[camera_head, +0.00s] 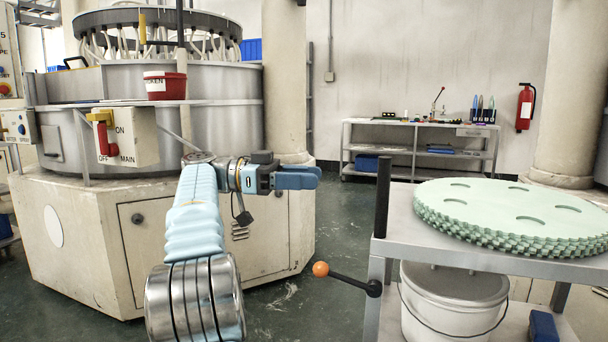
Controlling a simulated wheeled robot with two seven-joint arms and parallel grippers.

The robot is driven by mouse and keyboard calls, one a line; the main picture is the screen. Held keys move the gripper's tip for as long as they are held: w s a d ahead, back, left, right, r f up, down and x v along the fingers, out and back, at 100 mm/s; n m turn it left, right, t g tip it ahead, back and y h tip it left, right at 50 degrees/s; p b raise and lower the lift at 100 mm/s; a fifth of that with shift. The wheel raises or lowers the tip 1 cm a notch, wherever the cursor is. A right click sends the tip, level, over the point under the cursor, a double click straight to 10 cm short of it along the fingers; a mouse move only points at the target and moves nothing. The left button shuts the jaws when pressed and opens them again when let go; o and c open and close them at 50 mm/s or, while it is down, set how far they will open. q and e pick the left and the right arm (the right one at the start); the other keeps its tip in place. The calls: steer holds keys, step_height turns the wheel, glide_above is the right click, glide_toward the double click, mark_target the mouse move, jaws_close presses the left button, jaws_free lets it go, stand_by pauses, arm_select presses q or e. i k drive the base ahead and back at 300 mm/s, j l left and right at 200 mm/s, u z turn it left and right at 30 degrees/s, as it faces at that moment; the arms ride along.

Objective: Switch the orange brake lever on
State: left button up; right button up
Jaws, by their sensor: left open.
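The brake lever is a black rod with an orange ball knob (320,269). Its black pivot (374,288) sits at the left front post of the grey cart (400,257). The rod points left from the pivot and slightly up, with the knob free over the floor. My left gripper (312,178), with blue fingers, is open and points right. In the picture it is well above the knob and apart from it. The gap between its fingers is seen edge-on. My right gripper is not in view.
The cart carries stacked pale green toothed discs (510,215) and a white bucket (450,300) below. Its black upright handle (382,197) rises near the lever. A large lapping machine (75,240) with a red-handled MAIN switch (107,140) stands left. Green floor is clear between.

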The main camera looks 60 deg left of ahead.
mark_target(374, 288)
steer(key=k, duration=1)
